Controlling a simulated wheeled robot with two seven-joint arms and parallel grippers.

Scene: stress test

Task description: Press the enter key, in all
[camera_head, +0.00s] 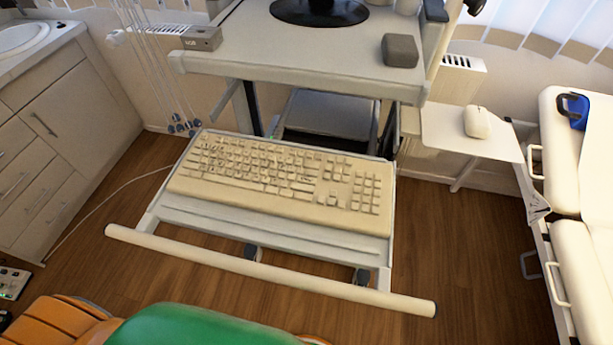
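A cream keyboard (275,178) lies on the pull-out tray (250,230) of a cart, its long side running from left to lower right. Its main letter block is on the left and the number pad is at the right end. Its keys are uncovered. The enter key's label is too small to read. Neither of my grippers shows in the head view, so I cannot see where they are relative to the keyboard.
A cream bar (265,268) runs across the tray's front. The cart's upper shelf (300,50) holds a grey block (400,50) and a dark round base (318,10). A mouse (477,121) sits on a side shelf (465,142). Cabinets stand left, a padded couch right.

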